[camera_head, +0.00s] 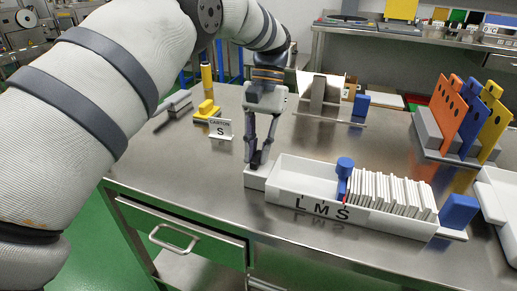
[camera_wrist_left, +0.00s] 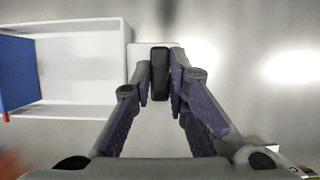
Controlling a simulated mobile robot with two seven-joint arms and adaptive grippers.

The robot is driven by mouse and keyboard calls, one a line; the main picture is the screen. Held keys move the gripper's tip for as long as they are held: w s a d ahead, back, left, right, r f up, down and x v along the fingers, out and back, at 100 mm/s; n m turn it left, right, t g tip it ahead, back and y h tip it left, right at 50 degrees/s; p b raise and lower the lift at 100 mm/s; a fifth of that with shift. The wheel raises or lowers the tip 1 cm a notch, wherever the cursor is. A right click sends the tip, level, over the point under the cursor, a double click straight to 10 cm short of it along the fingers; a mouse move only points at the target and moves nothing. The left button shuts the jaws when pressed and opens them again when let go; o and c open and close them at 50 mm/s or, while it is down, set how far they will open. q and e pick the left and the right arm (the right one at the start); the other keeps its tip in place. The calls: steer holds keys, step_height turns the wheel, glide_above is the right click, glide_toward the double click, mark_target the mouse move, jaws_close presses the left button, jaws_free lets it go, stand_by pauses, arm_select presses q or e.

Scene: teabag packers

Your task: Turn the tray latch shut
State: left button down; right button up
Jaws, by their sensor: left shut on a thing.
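The long white tray (camera_head: 385,219) with the letters L, M and S stands on the steel table and holds a row of thin white packets (camera_head: 395,190). A blue divider with a round knob (camera_head: 345,165) stands in it beside the packets. My left gripper (camera_head: 257,160) points down at the tray's left end. In the left wrist view its fingers are closed on the dark upright latch (camera_wrist_left: 160,73), just outside the tray's end wall (camera_wrist_left: 126,65). The fingers mostly hide the latch in the head view, so its turn angle is hard to tell. My right gripper is not in view.
A blue block (camera_head: 459,211) sits at the tray's right end. A grey rack with orange, blue and yellow plates (camera_head: 466,118) stands behind right. A card reading CARTON S (camera_head: 220,130) and a yellow piece (camera_head: 207,109) are to the left. The table between is clear.

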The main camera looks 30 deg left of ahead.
mark_target(258, 154)
arm_select(q)
steer(key=c, duration=1.6)
jaws_free()
steer(key=shift+o, duration=0.2)
step_height(258, 154, up, 10)
